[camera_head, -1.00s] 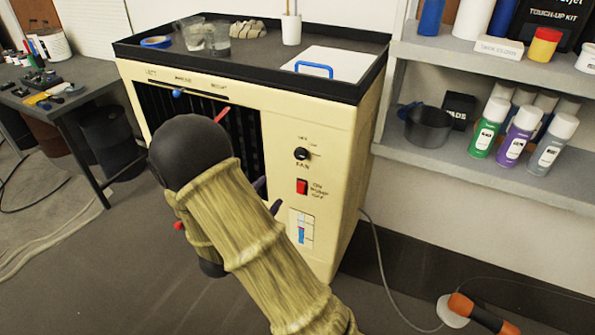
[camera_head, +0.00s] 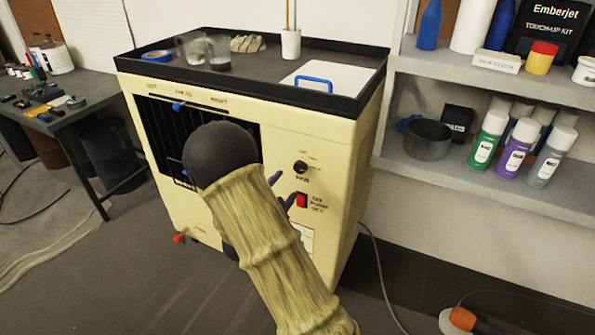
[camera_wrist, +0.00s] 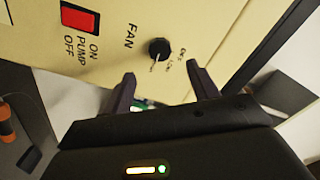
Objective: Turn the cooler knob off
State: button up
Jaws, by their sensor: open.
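The cooler (camera_head: 275,130) is a cream cabinet with a dark louvred grille and a black-rimmed top. Its round black knob, labelled FAN (camera_head: 300,167), is on the right of the front panel. In the wrist view the knob (camera_wrist: 159,49) lies just beyond and between my fingertips, not touched as far as I can see. A red rocker switch (camera_head: 302,200), marked ON PUMP OFF, is below the knob; it also shows in the wrist view (camera_wrist: 80,18). My gripper (camera_wrist: 160,75) is open and empty, its fingers pointing at the panel. In the head view my arm hides part of the grille and lower panel.
Cups (camera_head: 218,52), blue tape (camera_head: 157,57) and a white board (camera_head: 322,72) lie on the cooler top. Shelves with spray cans (camera_head: 517,145) stand to the right. A cluttered workbench (camera_head: 75,115) is at the left.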

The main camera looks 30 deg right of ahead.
aim_at(299, 169)
jog(key=x, duration=0.8)
jog(key=shift+w+d, duration=0.2)
jog(key=shift+d, duration=0.25)
jog(key=shift+a, duration=0.1)
jog(key=c, duration=1)
